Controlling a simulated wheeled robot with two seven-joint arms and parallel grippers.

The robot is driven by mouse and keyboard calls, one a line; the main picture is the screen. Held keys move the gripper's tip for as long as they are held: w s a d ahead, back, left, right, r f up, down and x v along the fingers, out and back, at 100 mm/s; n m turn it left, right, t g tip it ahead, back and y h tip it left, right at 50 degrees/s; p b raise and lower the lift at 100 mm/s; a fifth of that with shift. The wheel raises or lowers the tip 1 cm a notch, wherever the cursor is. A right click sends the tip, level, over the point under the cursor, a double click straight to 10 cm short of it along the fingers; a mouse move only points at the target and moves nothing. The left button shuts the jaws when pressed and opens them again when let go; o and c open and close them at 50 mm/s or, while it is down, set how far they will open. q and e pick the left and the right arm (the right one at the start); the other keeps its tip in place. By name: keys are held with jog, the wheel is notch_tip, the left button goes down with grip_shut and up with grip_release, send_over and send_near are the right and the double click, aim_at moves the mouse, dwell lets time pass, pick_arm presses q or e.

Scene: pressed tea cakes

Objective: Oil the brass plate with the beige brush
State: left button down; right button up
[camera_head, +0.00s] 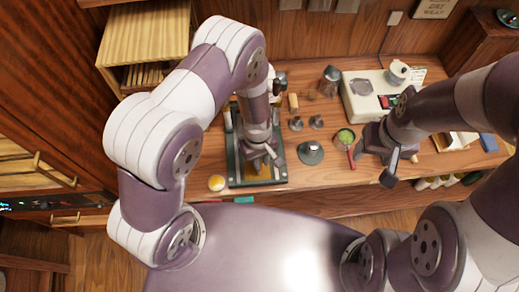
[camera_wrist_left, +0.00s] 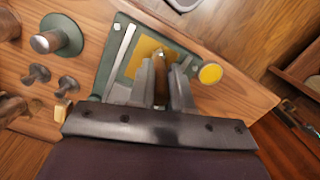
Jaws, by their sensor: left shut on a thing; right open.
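The brass plate (camera_wrist_left: 146,50) is a flat golden square on a dark green press base (camera_head: 236,176). In the head view the arm covers most of it and a golden strip (camera_head: 262,174) shows. My left gripper (camera_head: 260,160) is over the plate, pointing down. In the left wrist view its fingers (camera_wrist_left: 162,72) are shut on a slim brownish handle (camera_wrist_left: 160,88), apparently the brush. Its bristles are hidden, so contact with the plate cannot be told. My right gripper (camera_head: 400,168) is open and empty above the right part of the counter.
A small round dish of yellow liquid (camera_head: 216,183) stands left of the press base. Right of it are a green round weight (camera_head: 311,152), small metal knobs (camera_head: 296,124) and a bowl of green powder (camera_head: 345,137). A white appliance (camera_head: 365,95) stands behind.

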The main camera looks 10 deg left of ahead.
pick_arm(q)
jog(key=w+a+r, duration=0.1)
jog(key=w, duration=0.8)
jog(key=shift+w+a, duration=0.15)
jog(key=shift+w, duration=0.2)
pick_arm(e)
jog(key=shift+s+d+f, duration=0.2)
jog(key=shift+s, duration=0.1)
pick_arm(q)
jog(key=shift+r, duration=0.1)
